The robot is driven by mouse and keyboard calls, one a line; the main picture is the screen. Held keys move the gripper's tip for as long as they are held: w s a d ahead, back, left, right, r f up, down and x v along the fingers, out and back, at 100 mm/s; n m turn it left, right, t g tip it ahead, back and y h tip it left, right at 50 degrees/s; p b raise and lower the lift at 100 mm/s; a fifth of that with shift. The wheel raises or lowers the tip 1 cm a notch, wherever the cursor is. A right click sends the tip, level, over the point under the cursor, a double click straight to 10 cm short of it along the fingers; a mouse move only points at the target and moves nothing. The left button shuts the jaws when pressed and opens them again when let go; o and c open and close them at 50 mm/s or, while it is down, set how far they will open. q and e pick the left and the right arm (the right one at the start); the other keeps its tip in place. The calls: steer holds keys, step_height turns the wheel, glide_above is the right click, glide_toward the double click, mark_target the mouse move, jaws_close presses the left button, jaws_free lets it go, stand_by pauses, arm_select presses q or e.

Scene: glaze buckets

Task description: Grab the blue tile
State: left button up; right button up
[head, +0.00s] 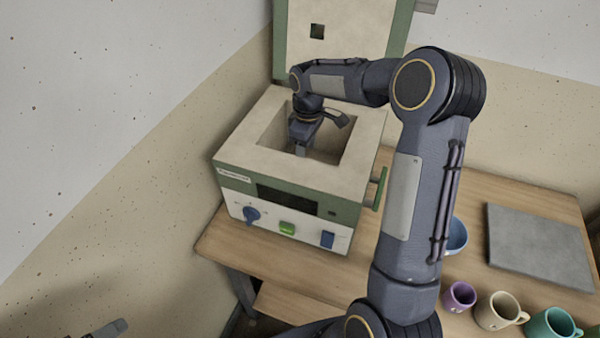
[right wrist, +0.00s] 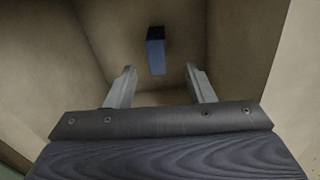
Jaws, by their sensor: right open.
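The blue tile (right wrist: 156,52) shows in the right wrist view, inside the kiln's chamber, ahead of my fingertips and between their lines. In the head view the tile is hidden by the kiln walls and my arm. My right gripper (right wrist: 160,80) is open and empty, with its two fingers apart and not touching the tile. In the head view my right gripper (head: 302,148) reaches down into the open top of the kiln (head: 245,152). A small part of my left gripper (head: 112,328) shows at the bottom left edge, too little to read its jaws.
The kiln's raised lid (head: 345,40) stands behind the opening. The chamber walls lie close around my right gripper. On the wooden table (head: 480,200) to the right are a grey slab (head: 540,245), a blue bowl (head: 456,236), and purple (head: 460,296), cream (head: 498,312) and teal (head: 550,325) mugs.

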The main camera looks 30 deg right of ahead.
steer(key=shift+w+d+f, duration=0.15)
steer(key=shift+w+f, duration=0.05)
steer(key=shift+f, duration=0.5)
steer(key=shift+s+d+f, duration=0.1)
steer(key=shift+f, duration=0.3)
step_height(320, 180, down, 7)
steer(key=shift+r+p, duration=0.15)
steer(key=shift+p, duration=0.8)
jaws_close()
